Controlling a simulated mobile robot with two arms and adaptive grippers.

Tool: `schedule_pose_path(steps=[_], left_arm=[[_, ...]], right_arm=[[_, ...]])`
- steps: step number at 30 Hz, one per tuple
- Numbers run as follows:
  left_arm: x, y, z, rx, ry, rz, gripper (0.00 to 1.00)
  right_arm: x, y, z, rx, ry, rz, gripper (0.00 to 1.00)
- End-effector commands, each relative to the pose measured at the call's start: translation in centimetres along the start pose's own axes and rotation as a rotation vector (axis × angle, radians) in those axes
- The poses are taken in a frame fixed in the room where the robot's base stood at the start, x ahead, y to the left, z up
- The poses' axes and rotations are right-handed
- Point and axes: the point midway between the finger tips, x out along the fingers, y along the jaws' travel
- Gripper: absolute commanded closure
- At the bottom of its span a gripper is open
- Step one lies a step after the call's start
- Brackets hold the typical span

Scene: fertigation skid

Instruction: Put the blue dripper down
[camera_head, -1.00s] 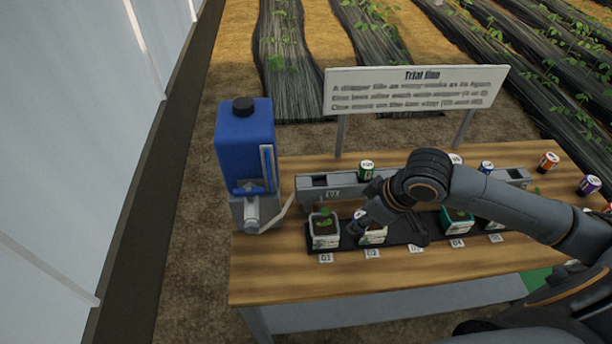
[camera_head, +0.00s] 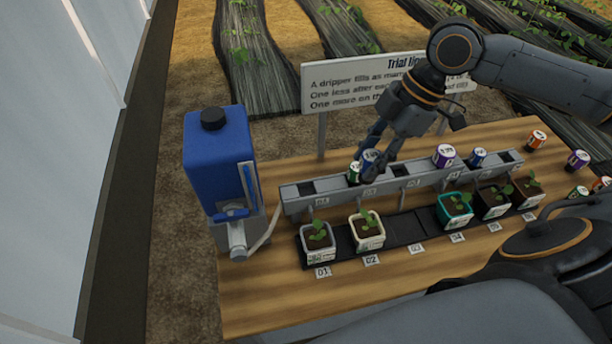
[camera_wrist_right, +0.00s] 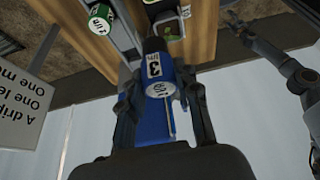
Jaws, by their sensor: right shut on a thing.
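The blue dripper (camera_head: 371,158), a small can with a white marked top, is between the fingers of my right gripper (camera_head: 376,152). It is over the grey rail (camera_head: 420,181), close beside a green dripper (camera_head: 354,174). Whether its base is inside the rail slot is hidden. In the right wrist view the white top of the blue dripper (camera_wrist_right: 160,88) shows between the two fingers, with a label reading 3. Another arm's gripper (camera_wrist_right: 246,28) shows small and dark at the upper right of that view, its jaws unclear; it is outside the head view.
A purple dripper (camera_head: 443,157) and another blue one (camera_head: 477,158) sit farther right on the rail. Potted seedlings stand on a black tray (camera_head: 404,230) in front. A blue tank (camera_head: 216,160) is left, a sign (camera_head: 340,85) behind. Loose cans stand at the table's right.

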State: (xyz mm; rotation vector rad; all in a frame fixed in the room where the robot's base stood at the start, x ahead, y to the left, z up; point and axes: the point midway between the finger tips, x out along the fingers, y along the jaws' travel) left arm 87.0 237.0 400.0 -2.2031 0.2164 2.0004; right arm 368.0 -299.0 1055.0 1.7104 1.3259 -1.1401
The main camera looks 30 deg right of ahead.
Motion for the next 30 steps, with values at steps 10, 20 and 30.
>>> schedule_pose_path(steps=[10,20,30], left_arm=[[-1.9,0.1,0.5,0.000,-0.011,0.002,0.34],[-2.9,0.1,-0.2,0.001,-0.002,0.002,0.34],[-3.2,0.2,-0.3,0.001,0.000,0.004,0.34]], right_arm=[[3.2,3.1,-3.0,0.000,0.007,0.000,0.90],[9.3,6.5,-4.9,0.004,0.001,-0.002,0.90],[12.1,7.7,-5.3,0.004,0.000,0.001,0.90]])
